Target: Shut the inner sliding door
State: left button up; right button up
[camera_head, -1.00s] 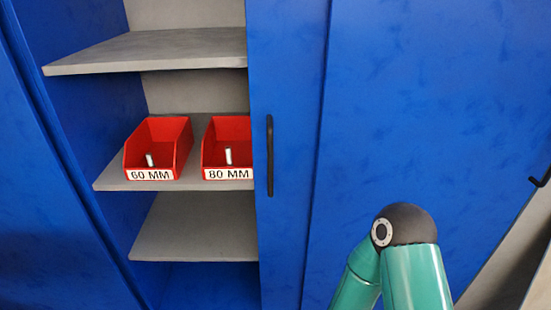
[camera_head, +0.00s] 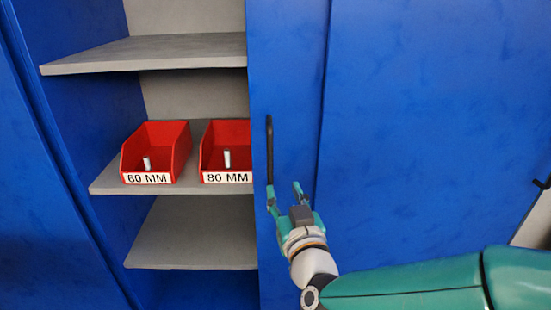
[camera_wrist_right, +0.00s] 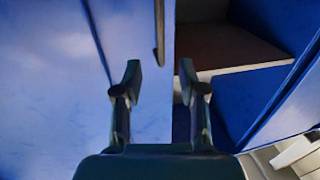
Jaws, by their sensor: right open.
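The inner sliding door (camera_head: 285,80) is a blue panel that stands partly behind another blue door. The cabinet opening to its left is uncovered. Its black vertical handle (camera_head: 269,150) is near its left edge. My right gripper (camera_head: 284,190) is open and empty at the lower end of the handle; its left finger overlaps that end in the head view, and contact cannot be told. In the right wrist view the handle (camera_wrist_right: 159,30) shows ahead, between the directions of the two open fingers (camera_wrist_right: 158,77). My left gripper is not in view.
Grey shelves (camera_head: 150,52) fill the opening. The middle shelf holds two red bins, labelled 60 MM (camera_head: 155,152) and 80 MM (camera_head: 226,150). The outer blue door (camera_head: 430,110) is on the right, with a small black handle (camera_head: 541,184) at the far right.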

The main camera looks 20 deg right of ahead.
aim_at(271, 160)
jog(key=w+p, duration=0.1)
jog(key=w, duration=0.8)
jog(key=w+d+p, duration=0.1)
jog(key=w, duration=0.4)
jog(key=shift+f+p, duration=0.1)
jog(key=shift+p, duration=0.25)
grip_shut()
